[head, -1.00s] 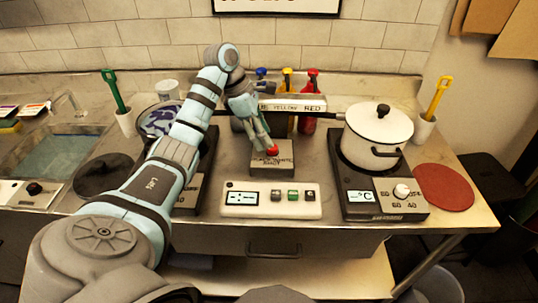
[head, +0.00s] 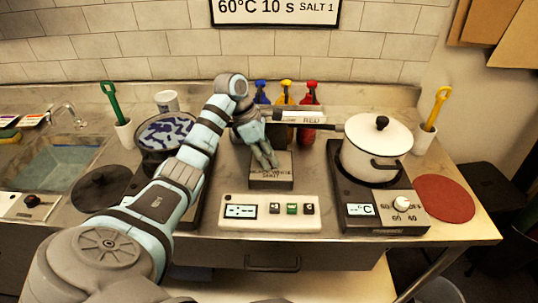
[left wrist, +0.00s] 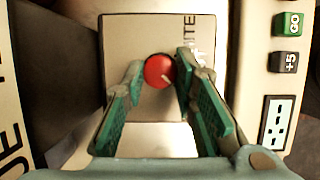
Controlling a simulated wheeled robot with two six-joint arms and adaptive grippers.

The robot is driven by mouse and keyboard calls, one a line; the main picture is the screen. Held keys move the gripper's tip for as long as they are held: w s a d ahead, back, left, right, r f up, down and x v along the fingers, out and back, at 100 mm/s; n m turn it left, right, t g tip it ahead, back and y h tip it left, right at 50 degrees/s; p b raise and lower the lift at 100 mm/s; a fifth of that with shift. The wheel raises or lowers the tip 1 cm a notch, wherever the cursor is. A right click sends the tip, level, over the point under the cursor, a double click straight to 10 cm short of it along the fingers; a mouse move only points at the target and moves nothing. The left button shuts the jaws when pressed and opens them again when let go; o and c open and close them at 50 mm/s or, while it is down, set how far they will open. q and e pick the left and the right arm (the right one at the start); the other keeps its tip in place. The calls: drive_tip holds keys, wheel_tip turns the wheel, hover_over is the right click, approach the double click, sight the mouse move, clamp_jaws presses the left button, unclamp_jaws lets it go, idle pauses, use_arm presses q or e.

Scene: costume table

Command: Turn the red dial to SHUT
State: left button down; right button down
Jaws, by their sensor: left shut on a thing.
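The red dial (left wrist: 159,70) is a round knob with a short white pointer line, which points to the lower right in the left wrist view. It sits on a small grey box (head: 270,183) lettered BLACK, WHITE and SHUT, partly hard to read. My left gripper (head: 268,165) reaches down to the box top and hides the dial in the head view. In the left wrist view the green-padded fingers (left wrist: 158,80) are shut on the dial, one on each side. My right gripper is not in view.
A panel with a display and buttons (head: 269,212) lies in front of the box. A white pot (head: 376,150) stands on a hot plate (head: 386,216) at the right. Several coloured bottles stand behind, including a yellow one (head: 286,93). A labelled bar (head: 297,116) runs behind the gripper.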

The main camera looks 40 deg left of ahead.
use_arm(q)
drive_tip(key=n+p, duration=0.1)
drive_tip(key=n, duration=0.1)
drive_tip(key=n+t+y+p, duration=0.1)
drive_tip(key=n, duration=0.1)
drive_tip(key=shift+s+d+n+p, duration=0.15)
drive_tip(key=shift+n+p, duration=0.15)
drive_tip(key=shift+p, duration=0.05)
drive_tip(key=shift+d+n+t+y+p, duration=0.15)
drive_tip(key=shift+n+y+p, duration=0.35)
drive_tip(key=shift+n, duration=0.5)
drive_tip(key=shift+a+n+t+y+p, duration=0.15)
drive_tip(key=shift+n+y+p, duration=0.3)
drive_tip(key=shift+n, duration=0.55)
drive_tip(key=shift+d+f, duration=0.1)
drive_tip(key=c, duration=1.3)
unclamp_jaws()
